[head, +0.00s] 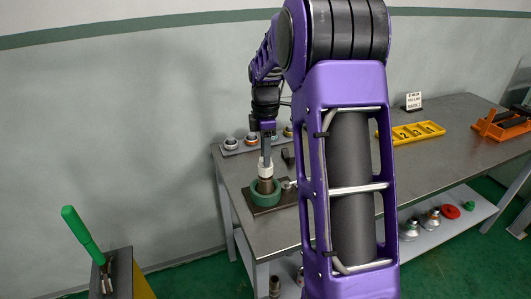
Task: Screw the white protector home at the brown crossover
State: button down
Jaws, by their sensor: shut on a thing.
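The white protector (265,169) is at the top of the brown crossover (265,186), small in the head view. The brown crossover stands upright in a green ring-shaped vise (254,197) on the left end of the grey workbench. My gripper (266,157) points straight down from above and is shut on the white protector. The fingertips and the joint between protector and crossover are too small to make out. I cannot tell how deep the protector sits.
A rack of several round parts (231,144) stands at the bench's back left. A yellow tray (418,132), a small sign (413,101) and an orange vise (500,125) are farther right. A green-handled tool (83,233) stands at lower left. My arm hides the bench's middle.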

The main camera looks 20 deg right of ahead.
jog(key=shift+f, duration=0.4)
jog(key=c, duration=0.5)
grip_release()
jog(key=shift+c, duration=0.2)
